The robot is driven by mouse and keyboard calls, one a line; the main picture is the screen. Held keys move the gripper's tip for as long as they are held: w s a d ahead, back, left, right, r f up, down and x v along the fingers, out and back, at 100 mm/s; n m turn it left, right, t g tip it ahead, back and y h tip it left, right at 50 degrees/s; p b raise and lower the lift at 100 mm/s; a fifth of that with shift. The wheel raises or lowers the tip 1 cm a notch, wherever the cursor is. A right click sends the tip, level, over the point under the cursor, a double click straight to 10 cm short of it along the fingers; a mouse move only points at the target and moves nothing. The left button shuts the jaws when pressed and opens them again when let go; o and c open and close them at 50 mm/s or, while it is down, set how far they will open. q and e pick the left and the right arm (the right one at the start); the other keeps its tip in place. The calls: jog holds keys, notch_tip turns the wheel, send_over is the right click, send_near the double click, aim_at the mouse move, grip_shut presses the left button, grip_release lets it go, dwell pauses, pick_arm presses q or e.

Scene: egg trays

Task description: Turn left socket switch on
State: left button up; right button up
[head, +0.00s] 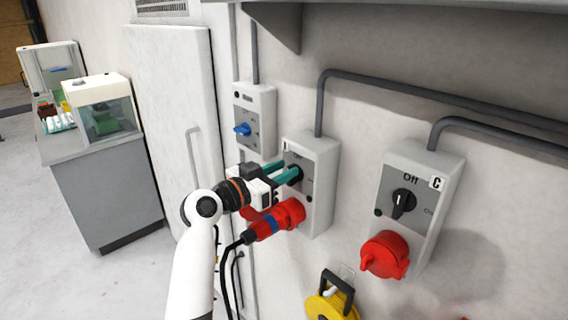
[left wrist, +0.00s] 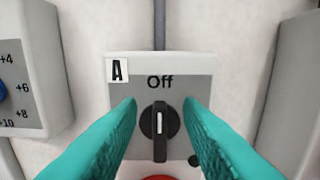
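The left socket box (head: 318,160) is a grey wall box with a red plug (head: 275,219) in its lower front. In the left wrist view the box carries the letter A and the word Off above its black rotary switch (left wrist: 160,124). The switch handle stands upright, with its white mark vertical. My left gripper (head: 288,172) is at this switch; its teal fingers (left wrist: 160,115) are open, one on each side of the handle, with gaps showing. In the head view the fingers partly hide the switch. My right gripper is not in view.
A box marked C (head: 422,195) with a black switch and red socket (head: 385,254) is to the right. A box with a blue knob (head: 243,129) is to the upper left. A yellow cable reel (head: 328,305) is below. A shelf (head: 400,5) overhangs above.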

pick_arm(q)
jog(key=shift+w+d, duration=0.25)
jog(key=shift+w, duration=0.1)
grip_shut()
